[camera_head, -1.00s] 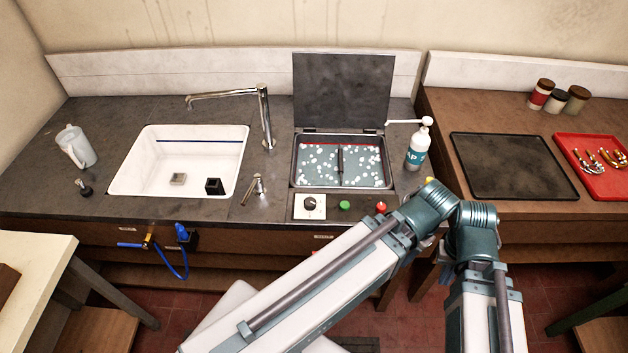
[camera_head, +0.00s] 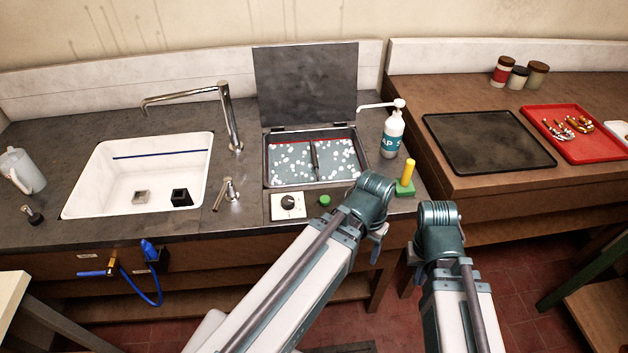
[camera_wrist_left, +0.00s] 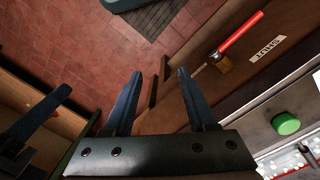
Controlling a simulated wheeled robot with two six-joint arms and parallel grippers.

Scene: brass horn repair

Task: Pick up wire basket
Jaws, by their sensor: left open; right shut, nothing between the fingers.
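The wire basket is not clearly made out. A dark upright bar (camera_head: 315,158) crosses the middle of the open tank (camera_head: 266,165), among white foam, and I cannot tell whether it is part of a basket. My left gripper (camera_wrist_left: 160,73) is open and empty in the left wrist view, low in front of the bench, apart from the tank. In the head view my left arm ends in front of the control panel, with its fingers mostly hidden. My right gripper (camera_wrist_left: 62,92) is shut and empty at the left of the wrist view.
A soap bottle (camera_head: 391,135) and a green block with a yellow peg (camera_head: 405,180) stand right of the tank. A sink (camera_head: 90,195) with a tap (camera_head: 228,118) lies left. A black tray (camera_head: 487,142) and red tray (camera_head: 590,147) lie right. A red-handled valve (camera_wrist_left: 240,35) is on the bench front.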

